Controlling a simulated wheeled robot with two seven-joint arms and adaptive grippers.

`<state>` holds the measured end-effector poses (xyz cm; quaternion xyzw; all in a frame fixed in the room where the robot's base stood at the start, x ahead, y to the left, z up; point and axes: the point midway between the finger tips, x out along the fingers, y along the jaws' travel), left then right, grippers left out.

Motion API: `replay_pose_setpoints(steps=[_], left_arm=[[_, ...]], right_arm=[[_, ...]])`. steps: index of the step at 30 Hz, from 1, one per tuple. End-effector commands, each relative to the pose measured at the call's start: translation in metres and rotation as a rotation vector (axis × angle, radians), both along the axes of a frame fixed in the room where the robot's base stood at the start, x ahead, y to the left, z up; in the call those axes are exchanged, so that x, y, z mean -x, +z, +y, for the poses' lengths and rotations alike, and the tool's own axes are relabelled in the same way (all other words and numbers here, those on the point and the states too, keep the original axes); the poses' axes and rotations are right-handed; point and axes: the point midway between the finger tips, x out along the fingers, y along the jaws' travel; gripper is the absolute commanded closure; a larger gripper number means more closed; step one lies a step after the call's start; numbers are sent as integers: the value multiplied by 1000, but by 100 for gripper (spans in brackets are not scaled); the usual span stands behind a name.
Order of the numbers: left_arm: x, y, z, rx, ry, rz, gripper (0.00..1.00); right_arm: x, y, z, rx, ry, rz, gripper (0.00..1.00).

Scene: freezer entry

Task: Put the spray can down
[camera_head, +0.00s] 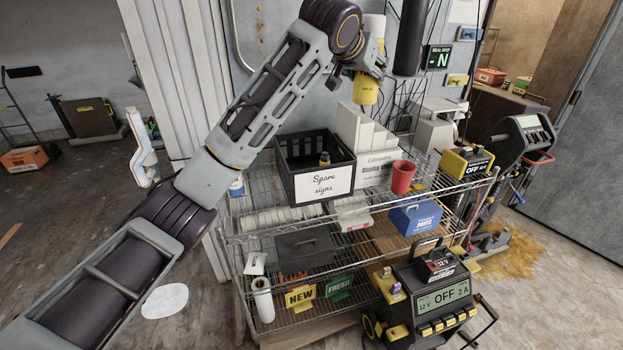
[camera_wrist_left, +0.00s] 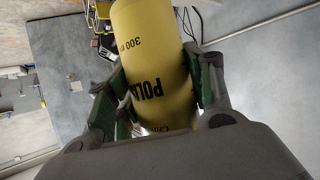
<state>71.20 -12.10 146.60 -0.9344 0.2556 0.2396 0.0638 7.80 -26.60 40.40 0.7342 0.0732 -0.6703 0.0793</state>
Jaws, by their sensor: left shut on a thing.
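The spray can (camera_head: 367,89) is yellow with a pale upper part and is held upright in my left gripper (camera_head: 362,70), above the top shelf of the wire rack (camera_head: 290,226). In the left wrist view the yellow can (camera_wrist_left: 155,65) fills the middle, with black lettering upside down. The fingers of my left gripper (camera_wrist_left: 158,98) press on its two sides. The can is clear of the shelf, over the area of the black "Spare signs" crate (camera_head: 330,192) and the white upright boards. My right gripper does not show.
Cables hang on the wall behind the can.

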Motion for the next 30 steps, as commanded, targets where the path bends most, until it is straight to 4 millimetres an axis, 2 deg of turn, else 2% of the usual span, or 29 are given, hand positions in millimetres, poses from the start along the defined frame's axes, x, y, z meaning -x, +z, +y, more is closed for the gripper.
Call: replay_pose_setpoints(steps=[1, 8, 15, 21, 30], left_arm=[[-8, -16, 3, -2, 17, 1, 83], [-37, -84, 20, -3, 105, 2, 83], [-59, -150, 51, -6, 250, 3, 83], [-68, -182, 80, -7, 398, 0, 83], [-66, -201, 105, -3, 574, -1, 83]], right_arm=[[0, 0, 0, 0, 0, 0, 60], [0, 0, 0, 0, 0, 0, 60], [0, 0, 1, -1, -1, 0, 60], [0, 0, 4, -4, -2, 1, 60], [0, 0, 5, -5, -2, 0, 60]])
